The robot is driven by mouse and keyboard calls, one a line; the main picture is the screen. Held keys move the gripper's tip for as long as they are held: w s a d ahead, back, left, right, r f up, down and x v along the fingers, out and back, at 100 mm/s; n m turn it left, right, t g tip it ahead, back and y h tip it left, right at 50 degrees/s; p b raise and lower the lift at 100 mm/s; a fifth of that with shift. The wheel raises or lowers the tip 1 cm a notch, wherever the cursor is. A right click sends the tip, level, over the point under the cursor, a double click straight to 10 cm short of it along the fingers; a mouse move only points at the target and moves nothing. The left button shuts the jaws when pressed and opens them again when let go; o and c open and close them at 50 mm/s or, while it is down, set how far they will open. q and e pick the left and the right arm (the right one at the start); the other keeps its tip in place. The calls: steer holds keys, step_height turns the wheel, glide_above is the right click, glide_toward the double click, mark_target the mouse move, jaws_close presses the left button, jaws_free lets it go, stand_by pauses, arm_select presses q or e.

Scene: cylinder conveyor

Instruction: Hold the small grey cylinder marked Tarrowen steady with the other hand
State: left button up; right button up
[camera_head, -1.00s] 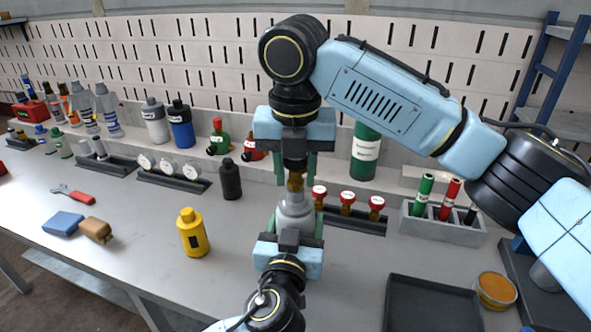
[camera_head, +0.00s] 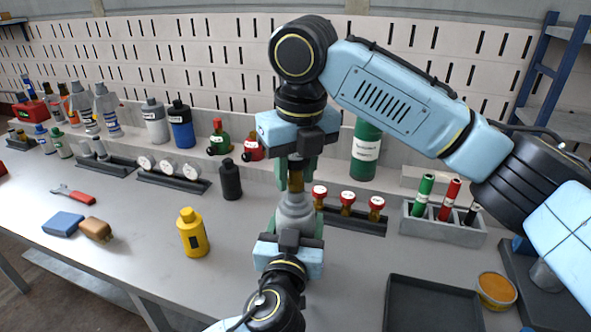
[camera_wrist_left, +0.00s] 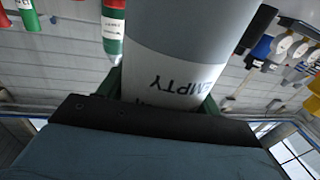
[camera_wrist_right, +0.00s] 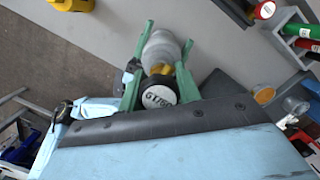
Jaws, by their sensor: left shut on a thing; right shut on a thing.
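A small grey cylinder (camera_head: 294,212) stands upright at the middle of the head view, its brass valve (camera_head: 296,180) on top. In the left wrist view the cylinder (camera_wrist_left: 188,38) shows a white label reading EMPTY upside down; the name Tarrowen is not readable. My left gripper (camera_head: 293,226) is shut on the cylinder's body from the front. The right wrist view shows a black round cap with a white marked face (camera_wrist_right: 159,97) between the green fingers, with the grey cylinder (camera_wrist_right: 160,48) beyond.
A yellow bottle (camera_head: 192,233) and a black bottle (camera_head: 230,180) stand to the left. A dark tray (camera_head: 432,304) lies front right. A large green cylinder (camera_head: 365,152) stands at the back.

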steer(key=n, duration=0.6)
steer(key=shift+y, duration=0.3)
steer(key=o, duration=1.1)
steer(key=shift+r, duration=1.2)
steer(key=m, duration=0.4)
steer(key=shift+m, duration=1)
